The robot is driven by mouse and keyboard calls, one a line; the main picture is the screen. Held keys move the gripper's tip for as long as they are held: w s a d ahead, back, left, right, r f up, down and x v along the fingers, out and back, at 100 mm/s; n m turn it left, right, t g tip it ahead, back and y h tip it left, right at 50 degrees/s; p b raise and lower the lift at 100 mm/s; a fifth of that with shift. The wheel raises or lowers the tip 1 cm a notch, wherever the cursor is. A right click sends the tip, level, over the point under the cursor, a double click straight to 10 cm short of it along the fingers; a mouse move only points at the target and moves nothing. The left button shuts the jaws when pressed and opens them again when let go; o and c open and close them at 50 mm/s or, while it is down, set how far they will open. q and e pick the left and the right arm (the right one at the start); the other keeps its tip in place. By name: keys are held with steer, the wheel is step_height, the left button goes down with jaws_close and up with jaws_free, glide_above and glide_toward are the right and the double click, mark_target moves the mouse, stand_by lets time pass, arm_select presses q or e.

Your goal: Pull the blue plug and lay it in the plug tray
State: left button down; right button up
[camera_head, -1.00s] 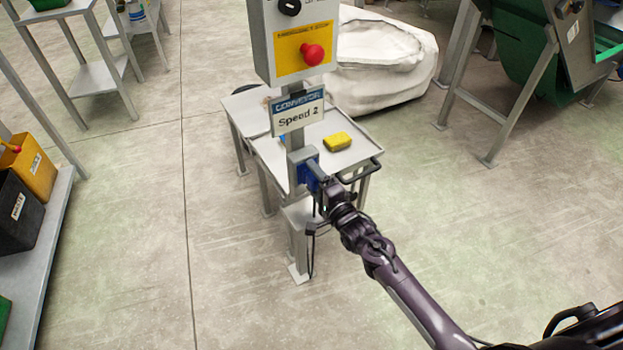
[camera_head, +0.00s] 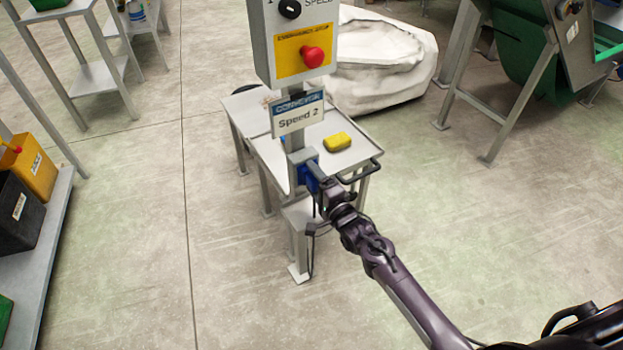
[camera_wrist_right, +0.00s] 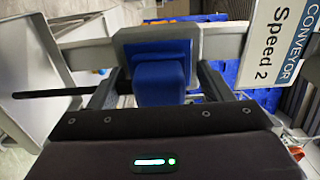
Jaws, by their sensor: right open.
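The blue plug (camera_wrist_right: 160,84) sits in the blue-faced socket box (camera_wrist_right: 152,45) on the grey post. In the head view the socket box (camera_head: 304,173) is below the "Speed 2" sign, and my gripper partly covers the plug. My right gripper (camera_head: 319,183) is open, with one finger on each side of the plug and visible gaps in the wrist view. A small grey tray (camera_head: 296,214) on the post below the socket may be the plug tray; it is partly hidden. My left gripper is not in view.
A control box with a red emergency button (camera_head: 313,57) tops the post. A metal cart (camera_head: 268,151) with a yellow sponge (camera_head: 337,142) and dark handle stands right behind it. A dark cable (camera_head: 311,255) hangs by the post.

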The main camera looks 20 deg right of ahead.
steer(key=c, duration=1.2)
steer(key=shift+c, duration=0.5)
steer(key=p+v, duration=0.4)
steer(key=v, duration=0.2)
